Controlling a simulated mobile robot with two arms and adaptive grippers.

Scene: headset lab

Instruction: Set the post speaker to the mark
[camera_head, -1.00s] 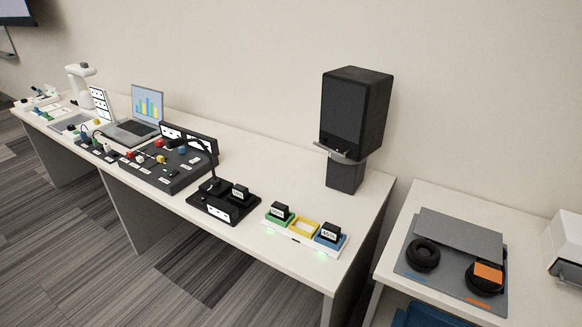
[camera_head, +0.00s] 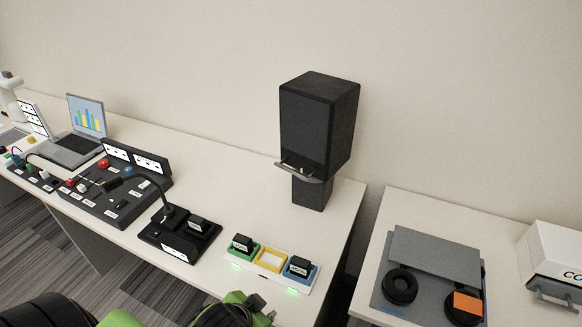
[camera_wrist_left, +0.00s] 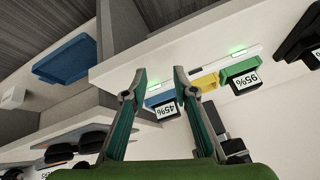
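The post speaker (camera_head: 318,125) is a tall black box upright on a dark post (camera_head: 308,193), near the right end of the long white table. A grey handle (camera_head: 300,172) sticks out low on its front. I cannot make out a mark on the table. My left gripper (camera_head: 245,308) shows at the bottom edge of the head view, in front of the table and well apart from the speaker. In the left wrist view its two fingers (camera_wrist_left: 160,72) are spread with nothing between them. My right gripper is in neither view.
A charger strip (camera_head: 271,261) with green, yellow and blue bays lies at the table's front edge. Left of it are a microphone base (camera_head: 180,250), a control panel (camera_head: 112,205) and a laptop (camera_head: 85,130). A second table with headphones (camera_head: 400,287) stands right, across a gap.

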